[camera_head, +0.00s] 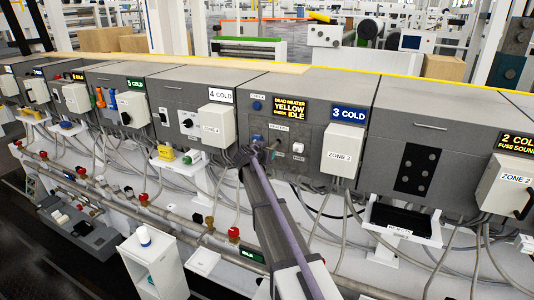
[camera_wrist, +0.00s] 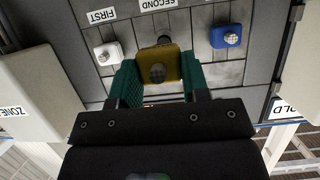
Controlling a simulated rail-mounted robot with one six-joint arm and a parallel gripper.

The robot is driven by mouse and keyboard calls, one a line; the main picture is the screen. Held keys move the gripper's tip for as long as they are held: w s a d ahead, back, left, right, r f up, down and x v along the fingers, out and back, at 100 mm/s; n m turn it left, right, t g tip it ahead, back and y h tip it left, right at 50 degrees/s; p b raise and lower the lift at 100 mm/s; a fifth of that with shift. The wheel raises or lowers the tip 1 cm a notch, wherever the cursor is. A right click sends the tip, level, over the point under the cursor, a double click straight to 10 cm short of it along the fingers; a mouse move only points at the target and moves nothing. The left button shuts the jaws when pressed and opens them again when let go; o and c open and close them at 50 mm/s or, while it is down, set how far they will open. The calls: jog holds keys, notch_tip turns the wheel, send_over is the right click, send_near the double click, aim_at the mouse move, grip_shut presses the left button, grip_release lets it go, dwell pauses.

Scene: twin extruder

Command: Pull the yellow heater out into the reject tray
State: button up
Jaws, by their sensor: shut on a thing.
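A dark stub (camera_wrist: 164,40) shows between the heater and the panel; I cannot tell how deep the heater sits. In the head view my gripper (camera_head: 256,149) is at the panel and hides most of the heater. A black tray (camera_head: 402,218) sits on a white bracket to the right; its label is too small to read.
A white plug (camera_wrist: 107,53) and a blue plug (camera_wrist: 227,36) flank the heater on the panel. The white ZONE 3 box (camera_head: 343,149) stands to the right, the ZONE 4 box (camera_head: 215,127) to the left. Grey cables hang below the panels.

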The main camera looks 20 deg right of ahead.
jog(key=s+a, duration=0.2)
jog(key=a, duration=0.1)
jog(key=shift+s, duration=0.35)
jog(key=shift+f+b, duration=0.95)
dwell(0.9)
